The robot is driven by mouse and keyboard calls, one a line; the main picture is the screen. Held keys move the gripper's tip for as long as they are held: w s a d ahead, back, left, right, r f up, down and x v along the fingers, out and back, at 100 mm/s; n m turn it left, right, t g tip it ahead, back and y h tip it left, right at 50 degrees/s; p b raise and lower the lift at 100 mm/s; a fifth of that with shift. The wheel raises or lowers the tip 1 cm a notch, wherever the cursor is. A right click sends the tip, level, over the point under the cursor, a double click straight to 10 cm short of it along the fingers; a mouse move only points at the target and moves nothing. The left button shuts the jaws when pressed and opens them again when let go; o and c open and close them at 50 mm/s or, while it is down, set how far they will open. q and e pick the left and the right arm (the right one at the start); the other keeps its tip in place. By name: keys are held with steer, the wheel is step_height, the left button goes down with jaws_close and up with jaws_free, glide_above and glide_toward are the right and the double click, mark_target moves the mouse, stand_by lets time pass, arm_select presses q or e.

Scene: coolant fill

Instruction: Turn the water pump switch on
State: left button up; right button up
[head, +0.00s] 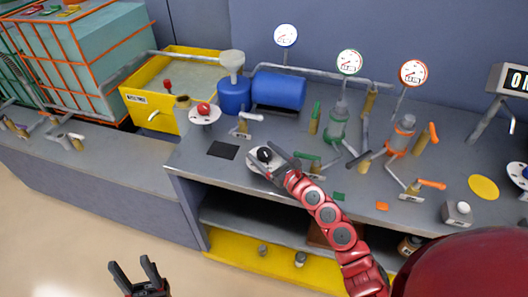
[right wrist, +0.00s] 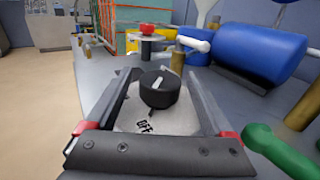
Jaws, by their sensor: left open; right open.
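The switch is a round black knob (head: 264,154) with a white pointer mark on a light grey plate, on the bench in front of the blue pump (head: 278,90). In the right wrist view the knob (right wrist: 159,88) stands upright, and the word OFF is on the plate (right wrist: 145,122) at its near side. The pointer slants up and right, away from OFF. My right gripper (head: 266,158) is open, with one finger on each side of the knob; contact is unclear. My left gripper (head: 136,274) is open and empty, low in front of the bench.
A red knob on a white disc (head: 204,110) sits behind the switch. A green-handled valve (head: 308,157) is just right of my right gripper. A yellow tank (head: 150,100) and caged teal container (head: 95,55) stand left. A black square (head: 222,150) lies left of the switch.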

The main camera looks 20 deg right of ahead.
steer(key=shift+c, duration=0.3)
